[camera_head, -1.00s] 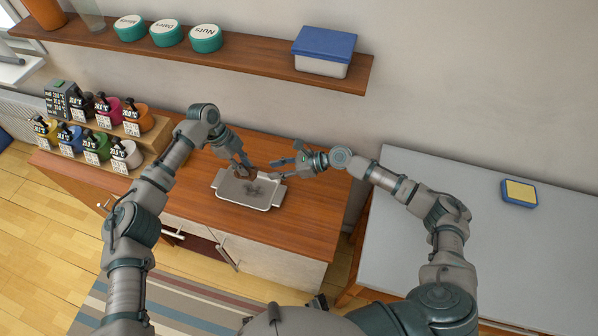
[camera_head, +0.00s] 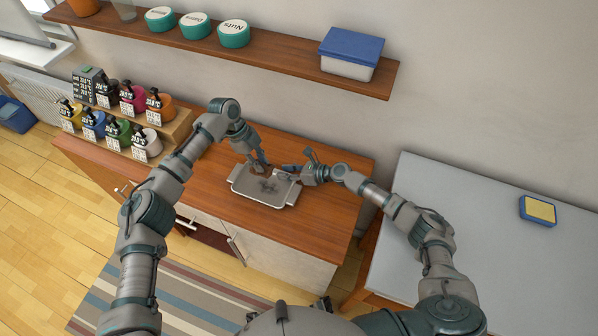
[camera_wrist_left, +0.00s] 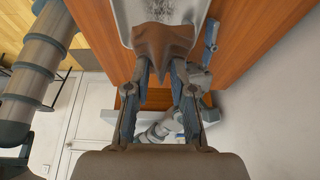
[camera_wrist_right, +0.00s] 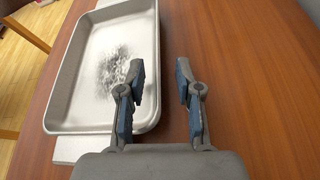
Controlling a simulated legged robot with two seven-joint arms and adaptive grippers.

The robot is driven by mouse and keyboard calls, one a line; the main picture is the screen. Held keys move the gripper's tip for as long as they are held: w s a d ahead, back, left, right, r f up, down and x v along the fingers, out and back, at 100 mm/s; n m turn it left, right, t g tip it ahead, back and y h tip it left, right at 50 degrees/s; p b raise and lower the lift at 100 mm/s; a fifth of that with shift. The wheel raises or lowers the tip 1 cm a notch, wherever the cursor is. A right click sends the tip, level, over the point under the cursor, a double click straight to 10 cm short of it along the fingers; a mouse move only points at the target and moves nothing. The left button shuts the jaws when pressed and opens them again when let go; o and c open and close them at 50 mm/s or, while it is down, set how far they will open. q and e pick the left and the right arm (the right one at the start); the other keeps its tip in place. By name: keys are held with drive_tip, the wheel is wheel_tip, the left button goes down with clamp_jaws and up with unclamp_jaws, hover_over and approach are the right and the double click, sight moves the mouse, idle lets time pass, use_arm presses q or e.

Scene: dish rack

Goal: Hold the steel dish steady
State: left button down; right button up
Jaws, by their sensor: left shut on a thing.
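The steel dish (camera_head: 252,194), a shallow rectangular tray with a dark smudge on its floor, sits on the wooden counter. It also shows in the right wrist view (camera_wrist_right: 78,95) and, in part, at the top of the left wrist view (camera_wrist_left: 140,12). My left gripper (camera_head: 262,164) is shut on a brown cloth (camera_wrist_left: 165,48) at the dish's far side. My right gripper (camera_head: 290,172) is open and empty at the dish's right end. In the right wrist view its fingers (camera_wrist_right: 160,78) appear on either side of the dish's rim; contact is not clear.
A stand of colourful labelled pots (camera_head: 120,120) is at the counter's left. A shelf (camera_head: 285,65) with lidded tubs and a blue-lidded box (camera_head: 350,55) runs above. A grey table (camera_head: 470,220) with a yellow-and-blue sponge-like block (camera_head: 538,210) is at right. The counter's front is clear.

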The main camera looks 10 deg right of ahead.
drive_tip(key=shift+w+a+f, duration=0.15)
drive_tip(key=shift+w+a, duration=0.15)
drive_tip(key=shift+a, duration=0.3)
drive_tip(key=shift+d, duration=0.1)
clamp_jaws()
idle(0.6)
